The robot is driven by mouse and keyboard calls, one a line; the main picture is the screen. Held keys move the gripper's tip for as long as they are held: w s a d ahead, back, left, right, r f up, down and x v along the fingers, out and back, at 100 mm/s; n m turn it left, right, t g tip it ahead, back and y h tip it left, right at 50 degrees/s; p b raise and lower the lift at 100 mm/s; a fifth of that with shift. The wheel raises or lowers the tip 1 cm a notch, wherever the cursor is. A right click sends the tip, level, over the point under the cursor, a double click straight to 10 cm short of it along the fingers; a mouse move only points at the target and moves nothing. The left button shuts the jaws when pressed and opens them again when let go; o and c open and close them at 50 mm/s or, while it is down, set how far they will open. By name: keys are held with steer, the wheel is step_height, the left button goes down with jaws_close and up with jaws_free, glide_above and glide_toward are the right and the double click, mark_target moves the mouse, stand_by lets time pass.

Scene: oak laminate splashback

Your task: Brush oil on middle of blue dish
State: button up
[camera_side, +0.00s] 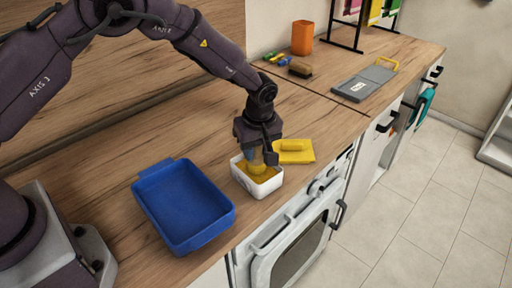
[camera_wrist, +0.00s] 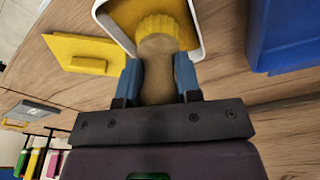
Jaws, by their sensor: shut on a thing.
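The blue dish (camera_side: 186,205) sits on the wooden counter in the side view, left of the white bowl, and looks empty. It also shows at the right of the wrist view (camera_wrist: 285,35). The white bowl (camera_side: 240,179) holds yellow-orange oil (camera_side: 266,176). My gripper (camera_side: 258,158) is over the bowl, shut on a brush with a tan handle (camera_wrist: 157,78) and a yellow head (camera_wrist: 155,30). The brush points down and its head is inside the bowl. Whether the tip touches the bottom is hidden.
A yellow tray with a block (camera_side: 297,155) lies close to the right of the bowl. Farther back are a grey board with a yellow handle (camera_side: 362,84), an orange cup (camera_side: 302,38) and a brown brush (camera_side: 300,69). The counter's front edge runs close by the bowl.

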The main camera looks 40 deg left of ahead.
steer(key=shift+f, duration=0.6)
stand_by(1.1)
steer(key=shift+r, duration=3.6)
